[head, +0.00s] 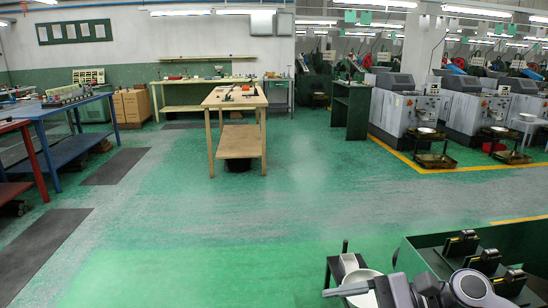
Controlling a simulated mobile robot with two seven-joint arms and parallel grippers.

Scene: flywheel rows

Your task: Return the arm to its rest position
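My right arm (468,287) comes in at the bottom right, with grey and black links. Its gripper (345,289) points left, low in the head view, in front of a pale round dish (362,277). A light grey finger shows across the dish's near side. I cannot tell whether it touches the dish, or whether the gripper is open or shut. The dish is by a small black stand (333,268), partly hidden by the gripper. My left arm and gripper are not in view.
A dark green bench (425,252) with several black and yellow blocks stands at the right, close to my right arm. A wooden table (236,97) stands mid-room, a blue table (75,105) at left, grey machines (395,105) back right. The green floor (210,220) ahead is clear.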

